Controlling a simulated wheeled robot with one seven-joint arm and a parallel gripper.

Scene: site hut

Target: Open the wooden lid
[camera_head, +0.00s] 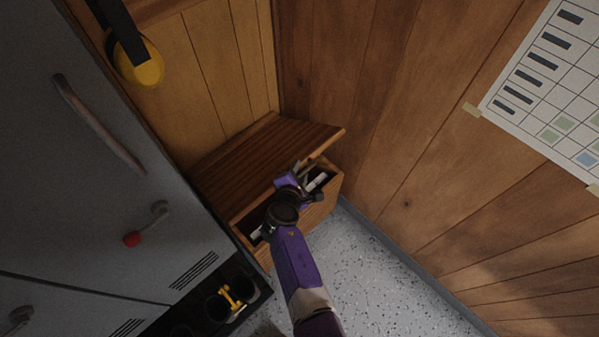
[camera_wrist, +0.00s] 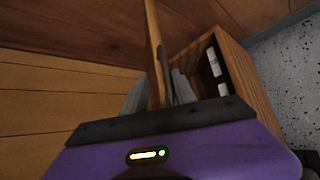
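The wooden lid (camera_head: 262,153) sits on a wooden box (camera_head: 328,198) in the corner and stands partly open, its front edge raised and tilted. My gripper (camera_head: 306,169) is at the lid's front edge, above the box opening. In the wrist view the lid (camera_wrist: 154,45) shows edge-on and runs down between the two grey fingers of my gripper (camera_wrist: 159,92), which look closed on it from both sides. The arm hides part of the box front and opening.
White items (camera_wrist: 214,63) lie inside the box. A grey cabinet (camera_head: 85,165) with handles stands close on the left. Yellow ear defenders (camera_head: 142,66) hang above. Wood-panelled walls (camera_head: 350,90) close in behind and right. Speckled floor (camera_head: 370,275) is clear at the lower right.

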